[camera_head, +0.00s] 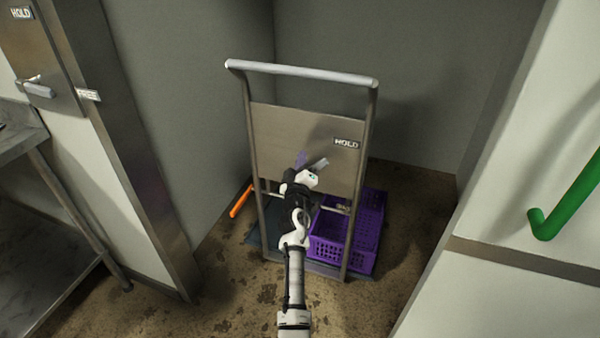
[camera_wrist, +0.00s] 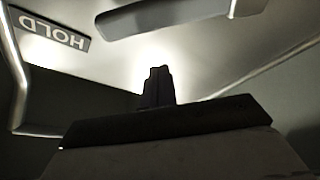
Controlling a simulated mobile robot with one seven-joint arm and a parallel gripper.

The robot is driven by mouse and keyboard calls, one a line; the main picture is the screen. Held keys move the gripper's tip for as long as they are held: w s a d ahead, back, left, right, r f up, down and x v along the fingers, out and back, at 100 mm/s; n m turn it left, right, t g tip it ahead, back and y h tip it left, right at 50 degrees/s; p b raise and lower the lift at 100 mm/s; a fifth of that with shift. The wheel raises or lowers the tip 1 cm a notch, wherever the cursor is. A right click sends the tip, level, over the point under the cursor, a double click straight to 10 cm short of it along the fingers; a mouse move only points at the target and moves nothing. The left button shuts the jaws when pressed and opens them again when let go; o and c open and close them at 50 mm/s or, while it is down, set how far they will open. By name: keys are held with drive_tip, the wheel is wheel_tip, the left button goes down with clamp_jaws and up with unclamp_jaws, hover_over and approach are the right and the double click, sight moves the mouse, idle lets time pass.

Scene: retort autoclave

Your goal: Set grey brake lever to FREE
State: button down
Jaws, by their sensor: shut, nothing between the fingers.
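A cart with a metal back panel (camera_head: 285,130) stands in the alcove, with a HOLD plate (camera_head: 346,143) at the panel's right. A short grey bar (camera_head: 318,164), seemingly the brake lever, shows just beside my gripper (camera_head: 301,162), tilted up to the right. My gripper is at the panel's lower middle and partly hides the bar. In the wrist view the fingers (camera_wrist: 157,86) are together and empty. A grey bar (camera_wrist: 180,14) crosses the top of that view, apart from the fingertips, and the HOLD plate (camera_wrist: 48,28) appears upside down at upper left.
A purple crate (camera_head: 345,245) sits on the cart's base. A small plate (camera_head: 343,208) is low on the cart, its text unclear. At left, a post carries another grey handle (camera_head: 38,89) between HOLD and FREE plates. A green handle (camera_head: 565,200) is at right.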

drive_tip(key=d+f, duration=0.2)
drive_tip(key=d, duration=0.1)
drive_tip(key=shift+f, duration=0.25)
drive_tip(key=shift+f+b, duration=0.15)
drive_tip(key=shift+b, duration=0.2)
